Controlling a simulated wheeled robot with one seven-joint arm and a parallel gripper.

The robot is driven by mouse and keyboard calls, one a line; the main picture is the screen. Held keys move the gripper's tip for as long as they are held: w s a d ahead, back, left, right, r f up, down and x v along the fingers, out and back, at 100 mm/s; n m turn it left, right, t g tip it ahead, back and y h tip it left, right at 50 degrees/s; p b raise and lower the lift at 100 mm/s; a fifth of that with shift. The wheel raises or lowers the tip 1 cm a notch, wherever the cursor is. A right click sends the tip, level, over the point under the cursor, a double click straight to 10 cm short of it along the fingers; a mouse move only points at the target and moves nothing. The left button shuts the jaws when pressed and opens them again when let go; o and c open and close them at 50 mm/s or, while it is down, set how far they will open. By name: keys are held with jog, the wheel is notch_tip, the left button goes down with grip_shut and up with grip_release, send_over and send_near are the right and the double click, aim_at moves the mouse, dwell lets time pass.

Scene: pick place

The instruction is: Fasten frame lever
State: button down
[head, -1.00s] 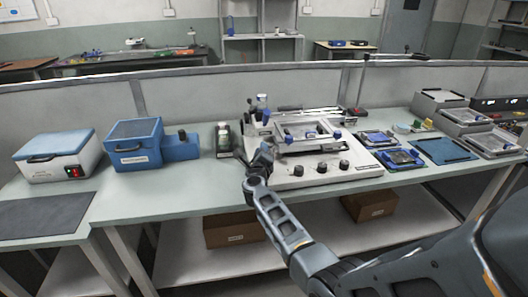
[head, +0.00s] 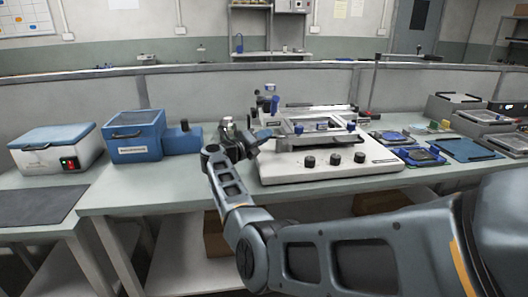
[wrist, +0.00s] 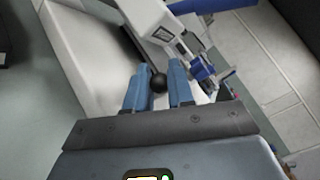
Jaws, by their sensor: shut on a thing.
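The white printer machine (head: 330,170) stands on the bench, with a light rectangular frame (head: 318,138) raised on its top. My gripper (head: 266,135) is at the machine's left side, and its blue fingers reach in toward the frame's left edge. A dark arm runs up from the knob beside the white frame part. In the head view the knob is hidden by my gripper.
A blue box (head: 137,136) and a white lidded case (head: 57,146) stand to the left. Blue-edged trays (head: 418,156) and grey bins (head: 482,122) stand to the right. Blue clamps (head: 270,88) rise behind the frame. The bench front edge is clear left of the machine.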

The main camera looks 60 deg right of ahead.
jog(key=shift+w+d+f+m+g+b, duration=0.2)
jog(key=shift+m+g+b, duration=0.35)
jog(key=shift+b, duration=0.65)
jog(key=shift+r+g+y+b, duration=0.15)
jog(key=shift+g+y+b, duration=0.15)
jog(key=shift+g+b, duration=0.15)
jog(key=c, duration=1)
grip_release()
jog(key=shift+d, duration=0.1)
jog(key=shift+v, duration=3.9)
